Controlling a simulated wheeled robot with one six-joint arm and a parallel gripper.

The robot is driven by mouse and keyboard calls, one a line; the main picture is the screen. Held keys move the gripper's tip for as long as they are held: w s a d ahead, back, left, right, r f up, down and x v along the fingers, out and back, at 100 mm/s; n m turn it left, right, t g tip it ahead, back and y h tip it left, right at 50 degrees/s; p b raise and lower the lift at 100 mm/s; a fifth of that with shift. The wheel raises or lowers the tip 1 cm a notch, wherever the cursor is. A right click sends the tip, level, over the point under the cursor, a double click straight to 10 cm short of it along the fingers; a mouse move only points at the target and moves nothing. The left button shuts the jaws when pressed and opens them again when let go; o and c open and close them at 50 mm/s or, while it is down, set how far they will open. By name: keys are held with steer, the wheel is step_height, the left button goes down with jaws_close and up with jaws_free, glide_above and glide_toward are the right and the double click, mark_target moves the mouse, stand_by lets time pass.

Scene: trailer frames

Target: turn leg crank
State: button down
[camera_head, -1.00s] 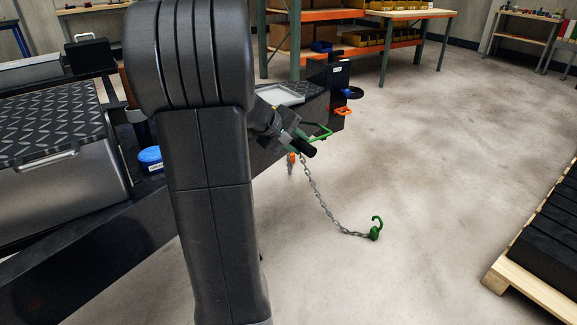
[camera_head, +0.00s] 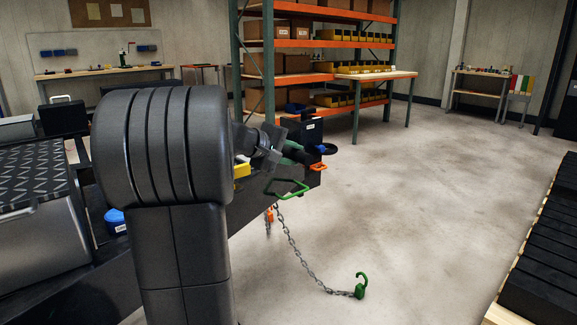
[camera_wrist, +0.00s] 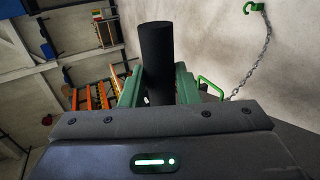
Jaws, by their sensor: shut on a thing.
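The crank's black cylindrical grip (camera_wrist: 157,50) stands up between my gripper's green fingers in the wrist view. My gripper (camera_wrist: 158,88) is shut on it. In the head view my gripper (camera_head: 288,152) is at the trailer frame's far end, above a green loop handle (camera_head: 286,189). The green loop also shows in the wrist view (camera_wrist: 210,84), right of the fingers. The crank's arm and the leg are hidden behind my arm and gripper.
A chain (camera_head: 293,245) hangs from the dark trailer frame to a green hook (camera_head: 361,286) on the floor. An orange handle (camera_head: 318,167) and a black box (camera_head: 303,130) are at the frame's end. A pallet (camera_head: 545,260) lies at right. Floor between is clear.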

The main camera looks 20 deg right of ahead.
steer(key=shift+a+r+p, duration=0.1)
steer(key=shift+r+p, duration=0.7)
steer(key=shift+r, duration=1.15)
steer(key=c, duration=1.1)
jaws_free()
steer(key=shift+a, duration=0.1)
steer(key=p+v, duration=0.3)
steer(key=v, duration=1)
steer(key=shift+s+a, duration=0.2)
steer(key=shift+a, duration=0.1)
